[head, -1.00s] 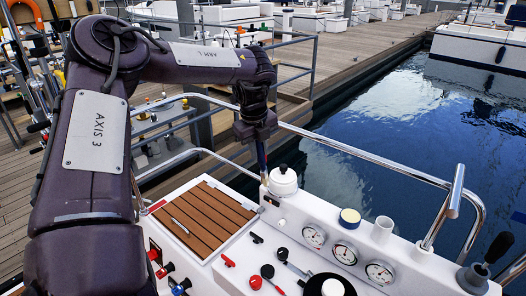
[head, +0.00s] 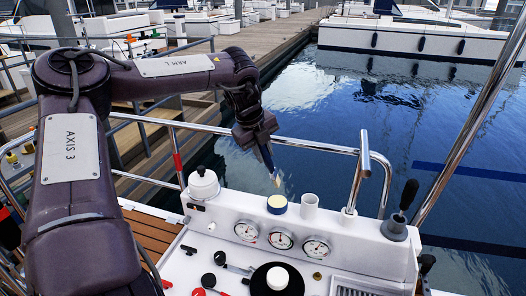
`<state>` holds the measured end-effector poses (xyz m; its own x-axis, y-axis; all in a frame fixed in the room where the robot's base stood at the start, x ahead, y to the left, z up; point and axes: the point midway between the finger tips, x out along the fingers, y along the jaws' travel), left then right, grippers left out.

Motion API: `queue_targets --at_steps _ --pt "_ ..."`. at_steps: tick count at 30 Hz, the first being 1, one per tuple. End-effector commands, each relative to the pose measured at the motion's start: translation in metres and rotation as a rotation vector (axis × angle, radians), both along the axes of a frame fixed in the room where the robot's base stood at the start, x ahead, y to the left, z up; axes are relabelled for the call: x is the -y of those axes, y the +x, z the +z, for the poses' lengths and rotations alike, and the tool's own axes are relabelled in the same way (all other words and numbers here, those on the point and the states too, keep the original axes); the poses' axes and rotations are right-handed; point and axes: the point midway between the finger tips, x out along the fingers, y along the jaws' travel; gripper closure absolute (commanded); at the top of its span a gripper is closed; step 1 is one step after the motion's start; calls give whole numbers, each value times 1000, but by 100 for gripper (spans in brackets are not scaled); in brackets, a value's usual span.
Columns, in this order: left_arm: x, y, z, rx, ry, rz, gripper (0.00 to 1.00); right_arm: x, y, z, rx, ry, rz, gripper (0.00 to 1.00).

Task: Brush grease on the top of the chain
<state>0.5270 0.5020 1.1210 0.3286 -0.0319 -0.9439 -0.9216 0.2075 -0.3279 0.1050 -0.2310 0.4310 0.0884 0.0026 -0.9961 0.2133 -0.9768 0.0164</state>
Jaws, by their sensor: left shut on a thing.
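My left gripper (head: 260,142) is shut on a brush with a blue handle (head: 267,160) and pale bristles (head: 276,180). The brush points down and slightly right. Its tip is just above a round tin with a dark blue side and a pale yellow top (head: 277,204) on the white console; a small gap seems to show between them. I cannot make out a chain in this view. My right gripper is not in view.
The white console (head: 225,222) carries a white lidded pot (head: 203,184), a white cup (head: 309,206), several gauges (head: 281,238) and a black-handled lever (head: 402,210). A metal rail (head: 310,146) runs behind the tin. Water lies beyond.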

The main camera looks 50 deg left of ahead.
Motion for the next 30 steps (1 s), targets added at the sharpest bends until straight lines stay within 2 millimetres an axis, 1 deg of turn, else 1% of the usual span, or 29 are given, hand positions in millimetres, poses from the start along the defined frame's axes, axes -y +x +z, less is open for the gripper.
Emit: queue_targets --at_steps 1,12,15,19,30 --pt "0 0 -6 -1 -1 0 100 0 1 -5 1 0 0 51" --pt "0 0 -43 -1 -1 0 100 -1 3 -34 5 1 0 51" --pt "0 0 -51 -1 0 0 100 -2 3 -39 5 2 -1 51" --pt "0 0 -54 -1 0 0 100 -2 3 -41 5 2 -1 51" --pt "0 0 -54 -1 0 0 100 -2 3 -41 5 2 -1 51"
